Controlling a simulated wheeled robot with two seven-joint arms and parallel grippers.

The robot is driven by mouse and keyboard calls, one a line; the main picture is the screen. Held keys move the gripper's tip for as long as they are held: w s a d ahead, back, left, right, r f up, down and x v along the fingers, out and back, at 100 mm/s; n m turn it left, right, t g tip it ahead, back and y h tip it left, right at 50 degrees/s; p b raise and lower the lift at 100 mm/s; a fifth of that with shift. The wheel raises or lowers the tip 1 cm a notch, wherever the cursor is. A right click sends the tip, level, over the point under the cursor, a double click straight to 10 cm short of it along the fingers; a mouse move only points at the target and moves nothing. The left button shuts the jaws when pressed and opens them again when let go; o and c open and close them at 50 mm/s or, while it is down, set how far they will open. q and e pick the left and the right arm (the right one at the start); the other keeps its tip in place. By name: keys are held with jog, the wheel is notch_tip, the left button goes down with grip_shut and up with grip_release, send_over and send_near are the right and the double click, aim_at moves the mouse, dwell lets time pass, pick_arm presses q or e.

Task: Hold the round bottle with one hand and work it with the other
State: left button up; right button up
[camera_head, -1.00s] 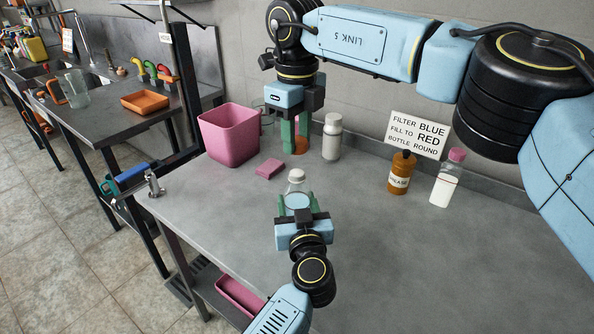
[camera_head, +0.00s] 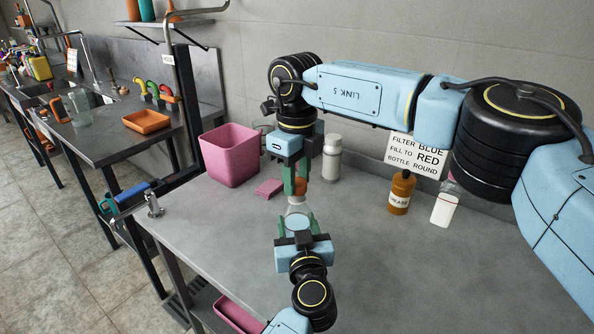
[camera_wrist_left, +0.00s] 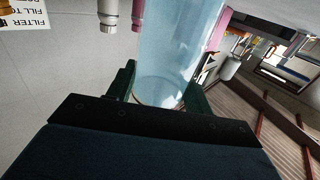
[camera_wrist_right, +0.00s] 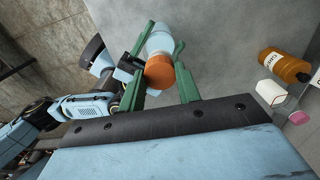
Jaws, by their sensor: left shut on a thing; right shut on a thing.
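The round bottle (camera_head: 297,211), clear and bluish, stands upright between the green fingers of my left gripper (camera_head: 296,228), which is shut on it. It fills much of the left wrist view (camera_wrist_left: 168,50). My right gripper (camera_head: 295,186) points down from above, shut on an orange cap (camera_head: 301,186). The cap is directly above the bottle's mouth; I cannot tell whether they touch. In the right wrist view the orange cap (camera_wrist_right: 158,72) lies between the green fingers, with the bottle (camera_wrist_right: 160,42) beyond it.
A pink bin (camera_head: 230,155) and pink sponge (camera_head: 268,188) are left of my right gripper. Behind stands a white bottle (camera_head: 332,158). The front-right table is clear.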

jog(key=shift+f, duration=0.25)
jog(key=shift+f, duration=0.55)
dwell(0.4)
